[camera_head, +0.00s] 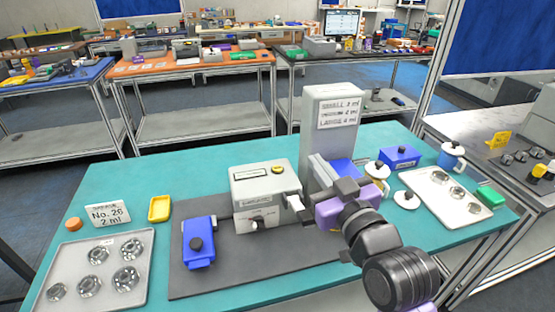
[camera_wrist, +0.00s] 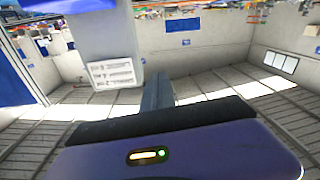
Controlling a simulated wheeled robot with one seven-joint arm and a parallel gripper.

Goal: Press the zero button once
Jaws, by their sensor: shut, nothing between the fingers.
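A light grey box-shaped device (camera_head: 250,185) stands on a dark grey mat (camera_head: 200,281) on the teal table. A yellow oval (camera_head: 278,170) shows on its top, and its front has a small label and a dark knob (camera_head: 257,223). I cannot tell which part is the zero button. My gripper (camera_head: 293,201) reaches in from the right with its tips at the device's right front edge; I cannot tell if they touch it. Its fingers are together and empty, and they also show in the wrist view (camera_wrist: 157,95), where the device is not recognisable.
A tall white box (camera_head: 318,130) with a size label stands behind the device. A blue device (camera_head: 199,240) is at the left. Trays with round metal parts lie at the far left (camera_head: 73,252) and right (camera_head: 440,205). Small pots and a blue box (camera_head: 399,157) stand behind my arm.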

